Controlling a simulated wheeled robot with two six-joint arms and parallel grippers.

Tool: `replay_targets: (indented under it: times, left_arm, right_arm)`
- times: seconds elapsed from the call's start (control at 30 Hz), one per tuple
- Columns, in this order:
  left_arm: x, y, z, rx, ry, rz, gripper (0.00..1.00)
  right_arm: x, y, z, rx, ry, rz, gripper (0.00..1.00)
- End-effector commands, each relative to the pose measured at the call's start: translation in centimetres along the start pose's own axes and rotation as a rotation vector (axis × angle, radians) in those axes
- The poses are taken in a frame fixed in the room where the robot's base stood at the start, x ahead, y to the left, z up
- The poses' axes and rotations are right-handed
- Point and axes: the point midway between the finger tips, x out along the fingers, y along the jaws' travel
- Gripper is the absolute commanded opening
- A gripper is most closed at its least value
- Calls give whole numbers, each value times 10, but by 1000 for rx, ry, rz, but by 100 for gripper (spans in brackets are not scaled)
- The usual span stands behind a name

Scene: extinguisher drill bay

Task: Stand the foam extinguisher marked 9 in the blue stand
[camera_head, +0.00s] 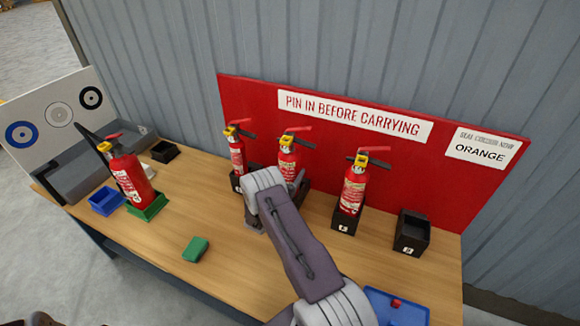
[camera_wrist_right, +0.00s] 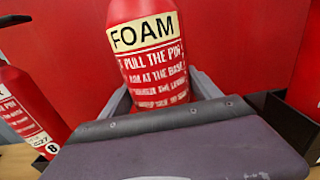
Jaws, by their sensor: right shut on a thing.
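A red extinguisher labelled FOAM (camera_wrist_right: 150,55) stands upright between the fingers of my right gripper (camera_wrist_right: 165,100), which is shut on it. In the head view this extinguisher (camera_head: 288,160) is at the middle of the row before the red board, its lower part hidden by my right arm. Its number is not visible. The blue stand (camera_head: 101,207), an open box, is empty at the left of the table, beside a green stand (camera_head: 148,211) holding another extinguisher (camera_head: 129,177). My left gripper is not in view.
An extinguisher marked 8 (camera_wrist_right: 25,115) is close on the left; another (camera_head: 353,188) stands right in a black stand. An empty black stand (camera_head: 411,235) is further right. A green block (camera_head: 195,249) and blue tray (camera_head: 390,312) lie in front.

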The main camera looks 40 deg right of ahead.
Motion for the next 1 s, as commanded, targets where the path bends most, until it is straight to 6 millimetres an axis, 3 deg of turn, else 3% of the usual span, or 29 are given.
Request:
replay_targets:
  times: [1.0]
  left_arm:
    - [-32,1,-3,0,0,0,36]
  right_arm:
    - [1,1,50,5,-10,0,0]
